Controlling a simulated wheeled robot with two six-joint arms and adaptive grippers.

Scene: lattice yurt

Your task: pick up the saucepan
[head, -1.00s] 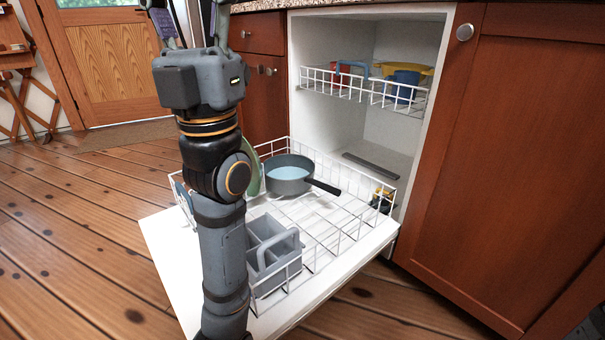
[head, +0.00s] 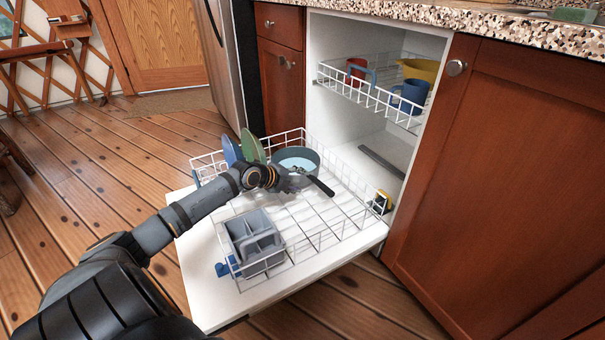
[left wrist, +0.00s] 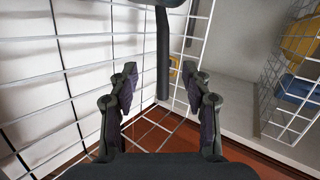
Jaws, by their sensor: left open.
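The saucepan (head: 298,155) is grey with a pale blue inside and a dark handle (head: 321,186). It sits in the lower dishwasher rack, towards the back. My left arm reaches over the rack, and my left gripper (head: 299,180) is at the saucepan's near side, by the handle, hiding part of the pan. In the left wrist view the left gripper (left wrist: 158,82) is open, with the dark handle (left wrist: 163,52) showing between its two fingers. I cannot tell whether either finger touches it. My right gripper is not in view.
The pulled-out lower rack (head: 330,225) holds a grey cutlery basket (head: 254,238) and a green plate (head: 252,147) left of the pan. The upper rack (head: 350,88) holds mugs and a yellow bowl (head: 418,70). A cabinet door (head: 490,160) stands to the right.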

